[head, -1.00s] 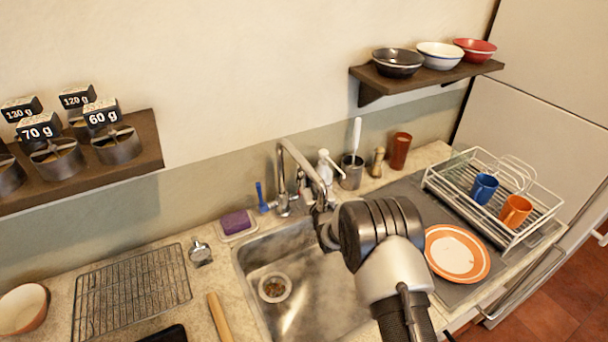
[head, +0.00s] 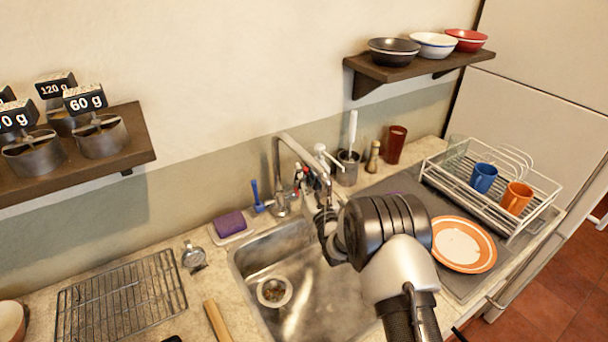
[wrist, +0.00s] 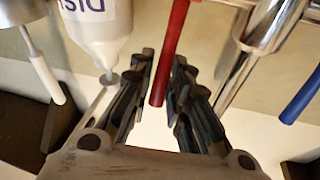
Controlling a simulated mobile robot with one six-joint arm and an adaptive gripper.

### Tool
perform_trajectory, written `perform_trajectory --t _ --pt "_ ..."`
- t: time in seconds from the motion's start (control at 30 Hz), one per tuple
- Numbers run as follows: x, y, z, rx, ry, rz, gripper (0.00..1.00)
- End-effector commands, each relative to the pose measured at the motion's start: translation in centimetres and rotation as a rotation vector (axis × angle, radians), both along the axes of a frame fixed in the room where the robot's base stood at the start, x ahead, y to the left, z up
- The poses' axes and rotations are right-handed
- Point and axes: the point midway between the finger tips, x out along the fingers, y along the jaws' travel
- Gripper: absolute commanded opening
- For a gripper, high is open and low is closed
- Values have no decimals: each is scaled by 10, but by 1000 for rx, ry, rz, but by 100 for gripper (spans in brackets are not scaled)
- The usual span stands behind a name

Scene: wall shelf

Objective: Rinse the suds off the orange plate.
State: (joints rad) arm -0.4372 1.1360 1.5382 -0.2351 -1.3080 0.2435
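The orange plate (head: 491,252) lies flat on the grey mat right of the sink, in the head view. Its middle is white with an uneven edge; I cannot tell suds from pattern. The chrome faucet (head: 277,165) stands at the back of the sink (head: 318,300). My gripper (head: 322,205) is by the faucet, partly hidden by my wrist. In the wrist view my gripper (wrist: 161,70) has its fingers apart, with a red handle (wrist: 170,50) between them; I see no clear grip. A blue handle (wrist: 302,97) is to the right, beyond the chrome body (wrist: 268,25).
A soap bottle (wrist: 97,22) is close to my left finger in the wrist view. A purple sponge (head: 230,222) sits left of the faucet. A dish rack (head: 530,232) with blue and orange mugs stands right. The sink basin looks empty.

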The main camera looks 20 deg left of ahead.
Motion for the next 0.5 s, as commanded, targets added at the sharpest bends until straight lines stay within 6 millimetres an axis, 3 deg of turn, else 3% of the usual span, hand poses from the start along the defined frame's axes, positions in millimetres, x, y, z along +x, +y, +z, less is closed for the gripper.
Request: perform_trajectory --t 0.17,0.5 --pt "0 0 1 1 -2 0 31" --pt "-2 -1 1 0 -2 0 31"
